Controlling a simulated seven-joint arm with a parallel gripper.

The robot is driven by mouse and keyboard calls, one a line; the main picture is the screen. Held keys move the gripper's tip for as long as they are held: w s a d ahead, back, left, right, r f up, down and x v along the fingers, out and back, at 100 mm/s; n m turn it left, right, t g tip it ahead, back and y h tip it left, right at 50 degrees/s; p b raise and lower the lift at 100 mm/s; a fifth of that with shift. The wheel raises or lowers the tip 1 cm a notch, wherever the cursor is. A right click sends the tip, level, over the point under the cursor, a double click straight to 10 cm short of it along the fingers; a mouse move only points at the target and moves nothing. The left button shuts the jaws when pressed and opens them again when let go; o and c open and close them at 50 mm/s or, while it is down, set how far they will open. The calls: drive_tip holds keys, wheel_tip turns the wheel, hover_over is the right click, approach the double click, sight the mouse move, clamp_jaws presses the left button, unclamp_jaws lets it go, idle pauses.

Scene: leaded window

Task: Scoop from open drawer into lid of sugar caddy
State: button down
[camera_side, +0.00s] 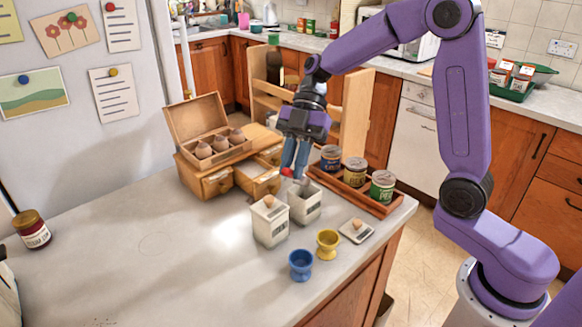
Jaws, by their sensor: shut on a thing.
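My gripper (293,168) is above the counter, pointing down, just behind the white caddies. It is shut on what seems to be a small scoop; only a red bit and a grey bit show at the fingertips. An open drawer (257,184) sticks out of the wooden chest (203,184), left of my gripper; its contents are unclear. A white caddy (270,226) has a lid with a wooden knob on it. A second white caddy (305,205) stands open beside it. A loose white lid (357,231) lies on the counter to the right. The caddy labels are unreadable.
A wooden tray (383,208) with blue, yellow and green tins stands to the right. Blue (300,265) and yellow (327,245) cups stand in front. An open wooden box (205,130) sits on the chest. The counter's left front is clear except for a jar (31,230).

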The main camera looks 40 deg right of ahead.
drive_tip(key=shift+w+d+r+g+y, duration=0.25)
drive_tip(key=shift+d+y, duration=0.25)
drive_tip(key=shift+y, duration=0.2)
drive_tip(key=shift+w+d+r+g+y, duration=0.15)
drive_tip(key=shift+w+d+g+y, duration=0.1)
drive_tip(key=shift+d+y, duration=0.35)
drive_tip(key=shift+w+d+r+g+y, duration=0.1)
drive_tip(key=shift+w+d+g+y, duration=0.15)
drive_tip(key=shift+d+y, duration=0.3)
drive_tip(key=shift+w+d+r+g+y, duration=0.1)
drive_tip(key=shift+d+g+y, duration=0.25)
drive_tip(key=shift+y, duration=0.3)
drive_tip(key=shift+w+d+r+g+y, duration=0.1)
drive_tip(key=shift+w+d+g+y, duration=0.1)
drive_tip(key=shift+d+y, duration=0.35)
drive_tip(key=shift+r, duration=2.5)
